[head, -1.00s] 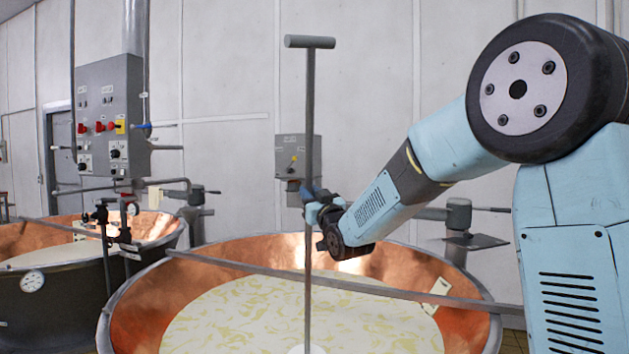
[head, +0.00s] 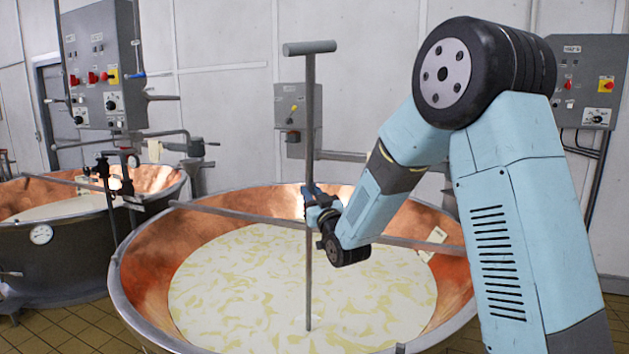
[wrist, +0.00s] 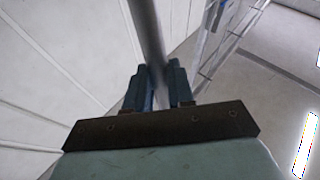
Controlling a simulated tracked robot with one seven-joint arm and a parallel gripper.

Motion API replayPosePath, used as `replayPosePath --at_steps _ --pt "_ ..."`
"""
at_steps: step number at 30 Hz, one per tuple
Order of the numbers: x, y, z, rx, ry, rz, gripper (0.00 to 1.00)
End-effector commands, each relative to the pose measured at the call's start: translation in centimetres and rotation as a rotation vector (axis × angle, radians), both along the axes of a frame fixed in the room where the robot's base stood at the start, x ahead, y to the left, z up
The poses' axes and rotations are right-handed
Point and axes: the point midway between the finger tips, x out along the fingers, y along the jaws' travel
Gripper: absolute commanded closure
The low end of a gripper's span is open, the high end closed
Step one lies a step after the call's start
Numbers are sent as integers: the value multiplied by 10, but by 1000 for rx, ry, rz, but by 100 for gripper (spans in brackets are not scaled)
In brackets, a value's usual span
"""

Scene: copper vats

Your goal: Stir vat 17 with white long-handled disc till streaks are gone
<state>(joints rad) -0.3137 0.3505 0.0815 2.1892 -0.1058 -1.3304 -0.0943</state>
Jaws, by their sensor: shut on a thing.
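The long-handled disc (head: 309,120) is a grey upright rod with a short crossbar on top. My gripper (head: 316,205) is shut around the rod, partway down. In the wrist view, the fingers (wrist: 160,86) sit on both sides of the rod (wrist: 146,30). The rod's lower end reaches into the copper vat in front of me (head: 152,275), near the front of the liquid. Only a faint pale patch shows at that end; the disc is mostly hidden. The pale liquid (head: 235,285) carries many yellowish streaks. No vat number is readable.
A flat bar (head: 230,213) crosses the vat behind the rod, with a small tag (head: 432,243) at right. A second vat (head: 60,255) with a gauge stands left. A control panel (head: 103,65) hangs above it. A grey box (head: 297,106) is on the back wall.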

Motion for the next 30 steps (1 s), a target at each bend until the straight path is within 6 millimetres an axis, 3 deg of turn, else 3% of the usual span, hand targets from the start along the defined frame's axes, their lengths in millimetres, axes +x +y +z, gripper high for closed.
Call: replayPosePath --at_steps 18,30 --pt "0 -1 -88 0 2 -1 100" --pt "0 -1 -113 0 0 -1 100"
